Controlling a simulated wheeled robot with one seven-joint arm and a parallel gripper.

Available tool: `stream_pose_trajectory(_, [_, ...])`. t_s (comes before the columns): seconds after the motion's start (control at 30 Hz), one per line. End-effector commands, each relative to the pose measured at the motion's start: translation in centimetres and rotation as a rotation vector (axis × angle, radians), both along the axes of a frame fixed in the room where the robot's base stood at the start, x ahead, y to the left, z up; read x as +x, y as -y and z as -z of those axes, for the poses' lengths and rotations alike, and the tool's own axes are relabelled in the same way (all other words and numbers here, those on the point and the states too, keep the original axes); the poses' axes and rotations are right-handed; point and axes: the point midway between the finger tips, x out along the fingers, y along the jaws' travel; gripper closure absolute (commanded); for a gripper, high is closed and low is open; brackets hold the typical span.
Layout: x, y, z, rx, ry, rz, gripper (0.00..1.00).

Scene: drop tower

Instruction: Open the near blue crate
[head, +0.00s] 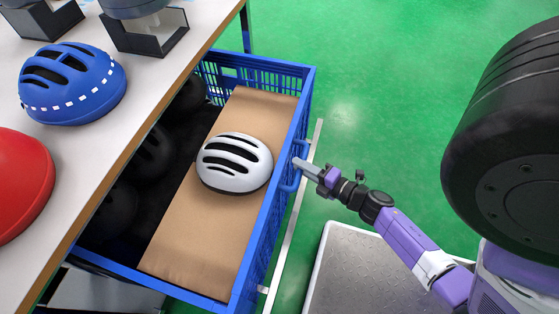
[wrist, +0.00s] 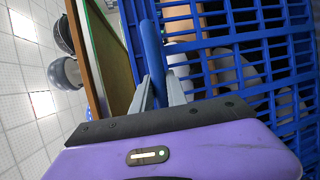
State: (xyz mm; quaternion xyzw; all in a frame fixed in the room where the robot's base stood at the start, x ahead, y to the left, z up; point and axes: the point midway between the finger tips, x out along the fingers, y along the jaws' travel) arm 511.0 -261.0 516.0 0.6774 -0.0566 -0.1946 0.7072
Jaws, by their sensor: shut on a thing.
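The near blue crate (head: 245,271) sticks out from under the table like a pulled drawer. A cardboard sheet (head: 190,220) lies in it with a white helmet (head: 234,163) on top. Dark helmets sit in the shaded part beside the cardboard. My gripper (head: 300,166) is at the crate's right side, shut on the blue handle (head: 288,181). In the wrist view the handle (wrist: 150,48) stands between my fingers (wrist: 156,92), with the crate's lattice wall (wrist: 235,60) to the right.
A table (head: 125,80) stands at the left, with a blue helmet (head: 72,84), a red helmet (head: 18,185) and dark stands (head: 145,32) on it. A metal rail (head: 297,215) runs along the crate's right side. Green floor (head: 385,90) is clear at the upper right.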

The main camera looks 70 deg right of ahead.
Motion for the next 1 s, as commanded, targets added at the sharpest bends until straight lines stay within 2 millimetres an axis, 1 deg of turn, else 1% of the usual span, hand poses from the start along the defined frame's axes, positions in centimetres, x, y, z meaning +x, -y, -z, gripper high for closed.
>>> stream_pose_trajectory(0.03, [-1.1, -0.1, 0.3, 0.002, -0.005, -0.002, 1.0])
stream_pose_trajectory(0.1, [-2.1, 0.0, 0.2, 0.001, -0.004, -0.002, 1.0])
stream_pose_trajectory(0.2, [-3.3, 0.0, 0.2, 0.001, -0.004, -0.002, 1.0])
stream_pose_trajectory(0.3, [-4.1, 0.0, 0.1, 0.001, -0.002, -0.002, 1.0])
stream_pose_trajectory(0.5, [-4.8, 0.1, 0.1, 0.002, -0.002, -0.002, 1.0])
stream_pose_trajectory(0.83, [-4.8, 0.1, 0.1, 0.002, -0.002, -0.002, 1.0])
stream_pose_trajectory(0.87, [-4.8, 0.1, 0.1, 0.002, -0.002, -0.002, 0.76])
stream_pose_trajectory(0.93, [-4.8, 0.1, 0.1, 0.002, -0.002, -0.001, 0.62])
stream_pose_trajectory(1.0, [-4.8, 0.1, 0.1, 0.001, -0.001, -0.001, 0.6])
